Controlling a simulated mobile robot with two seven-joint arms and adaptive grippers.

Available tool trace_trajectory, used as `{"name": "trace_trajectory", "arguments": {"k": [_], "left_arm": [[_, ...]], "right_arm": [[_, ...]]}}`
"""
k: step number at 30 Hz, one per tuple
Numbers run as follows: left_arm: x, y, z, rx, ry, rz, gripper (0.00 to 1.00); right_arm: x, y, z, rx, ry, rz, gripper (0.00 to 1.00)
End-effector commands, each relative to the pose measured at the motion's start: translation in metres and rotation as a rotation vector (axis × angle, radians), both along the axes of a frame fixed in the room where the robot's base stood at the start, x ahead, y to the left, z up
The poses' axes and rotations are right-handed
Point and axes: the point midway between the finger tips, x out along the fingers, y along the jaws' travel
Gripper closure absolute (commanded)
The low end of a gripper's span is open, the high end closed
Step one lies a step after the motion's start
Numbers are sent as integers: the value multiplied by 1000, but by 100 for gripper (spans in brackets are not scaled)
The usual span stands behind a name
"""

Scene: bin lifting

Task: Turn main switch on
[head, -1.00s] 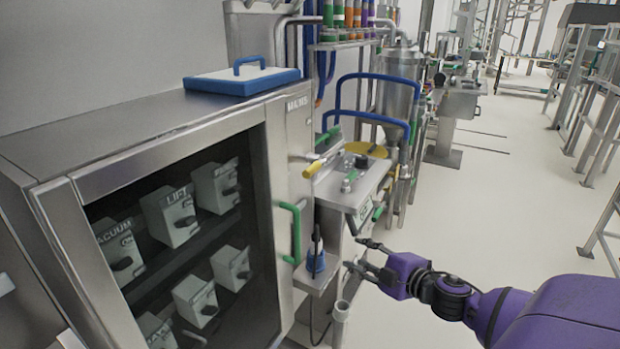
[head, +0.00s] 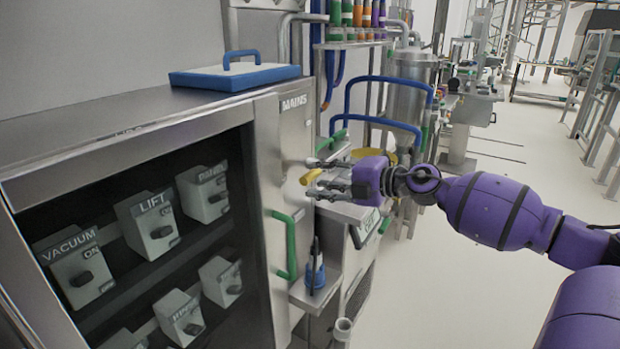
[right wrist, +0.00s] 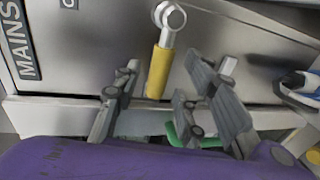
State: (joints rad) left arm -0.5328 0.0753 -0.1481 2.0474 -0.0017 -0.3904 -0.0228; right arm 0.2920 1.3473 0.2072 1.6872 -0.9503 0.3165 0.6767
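The main switch is a yellow lever (head: 309,177) on a metal pivot, on the narrow steel face under the MAINS label (head: 294,103). In the right wrist view the yellow lever (right wrist: 159,72) hangs down from its round pivot, slightly tilted. My right gripper (head: 313,178) is open at the lever. In the right wrist view my right gripper's fingers (right wrist: 168,80) stand on both sides of the lever, with gaps showing. I cannot see contact. My left gripper is not in view.
The steel cabinet (head: 130,113) has a dark front with labelled switches such as LIFT (head: 150,225). A green handle (head: 290,248) sits below the lever. A blue-rimmed lid (head: 235,78) lies on top. A blue holder (head: 315,275) stands below my gripper.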

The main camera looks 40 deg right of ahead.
Motion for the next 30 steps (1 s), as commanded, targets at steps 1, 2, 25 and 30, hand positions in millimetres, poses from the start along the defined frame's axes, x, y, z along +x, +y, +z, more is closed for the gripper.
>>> {"name": "trace_trajectory", "arguments": {"k": [1,2,25,30], "left_arm": [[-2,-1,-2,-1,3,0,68],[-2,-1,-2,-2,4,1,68],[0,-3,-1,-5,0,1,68],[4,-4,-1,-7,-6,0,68]], "right_arm": [[7,3,0,-1,-4,0,62],[10,4,0,-1,-4,0,62],[30,12,-6,0,-1,-1,84],[30,12,-6,0,-1,-1,100]]}}
